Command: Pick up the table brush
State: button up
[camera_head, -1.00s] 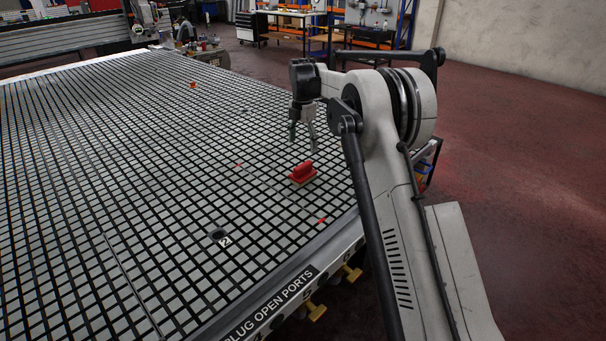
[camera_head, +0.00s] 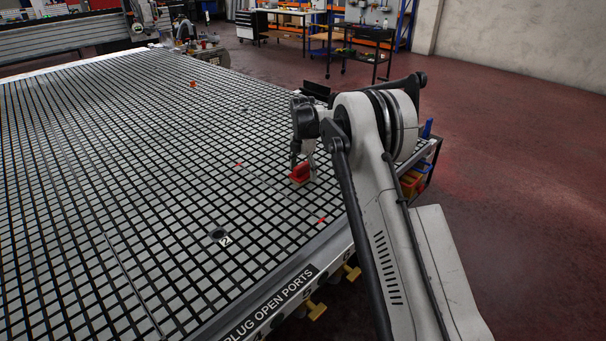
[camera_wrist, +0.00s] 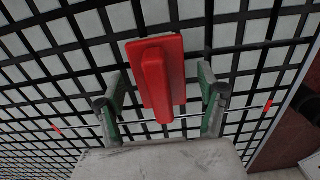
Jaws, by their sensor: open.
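The table brush (camera_head: 300,173) is red, with a raised handle on a flat base. It sits on the grid table (camera_head: 120,190) near its right edge. In the wrist view the brush (camera_wrist: 158,80) is at the upper middle, its handle pointing down the picture. My gripper (camera_head: 303,163) is low over the brush. In the wrist view my gripper (camera_wrist: 163,92) is open, with one finger on each side of the brush handle. I see gaps between the fingers and the handle. In the head view my gripper partly hides the brush.
A small red piece (camera_head: 321,220) lies near the table's front edge, and an orange piece (camera_head: 193,84) lies farther back. A round port (camera_head: 218,234) is in the table's surface. The table surface around the brush is mostly clear. A bin rack (camera_head: 415,180) stands beyond the right edge.

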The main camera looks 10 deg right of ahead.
jog(key=shift+f, duration=0.5)
jog(key=shift+c, duration=0.5)
jog(key=c, duration=1.3)
jog(key=shift+o, duration=0.2)
jog(key=shift+r, duration=0.1)
jog(key=shift+r, duration=0.45)
notch_tip(320, 180, up, 3)
jog(key=shift+f, duration=0.15)
jog(key=a+r, duration=0.2)
jog(key=a, duration=0.2)
jog(key=a+r, duration=0.3)
jog(key=s+a+r, duration=0.1)
jog(key=a+r, duration=0.1)
jog(key=a, duration=0.2)
jog(key=shift+a+r+b, duration=0.15)
jog(key=shift+a+b, duration=0.2)
jog(key=shift+b, duration=0.05)
